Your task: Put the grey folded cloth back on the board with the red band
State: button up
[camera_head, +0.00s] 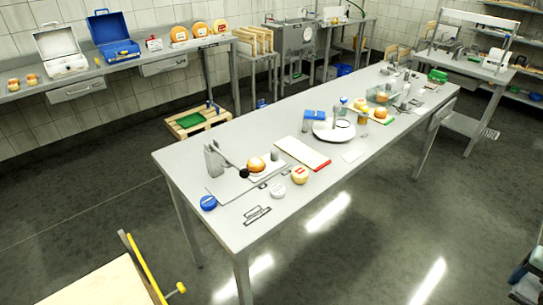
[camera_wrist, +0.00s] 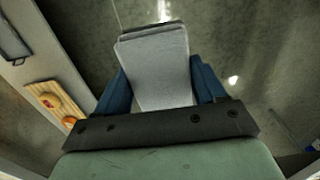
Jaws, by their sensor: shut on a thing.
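My gripper (camera_wrist: 158,88) shows in the wrist view, with one blue finger on each side of a grey folded cloth (camera_wrist: 157,58). It is shut on the cloth, which sticks out beyond the fingers with its folded layers at the far end. Dark floor shows behind the cloth. The board with the red band (camera_head: 298,150) lies on the long table in the head view, white with red along its front right end. Its top looks bare. The gripper and cloth are not seen in the head view.
A tan surface with a yellow bar (camera_head: 145,266) stands at the lower left.

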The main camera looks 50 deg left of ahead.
jog(key=s+a+r+n, duration=0.1)
jog(key=a+n, duration=0.2)
jog(key=a, duration=1.6)
jog(key=s+a+r+n, duration=0.2)
jog(key=a+n, duration=0.2)
jog(key=a, duration=1.6)
notch_tip(320, 180, up, 8)
jog(key=n, duration=1.1)
send_over(291, 145)
jog(key=shift+f, duration=5.05)
jog(key=shift+f, duration=0.1)
jog(key=o, duration=0.9)
jog(key=shift+o, duration=0.2)
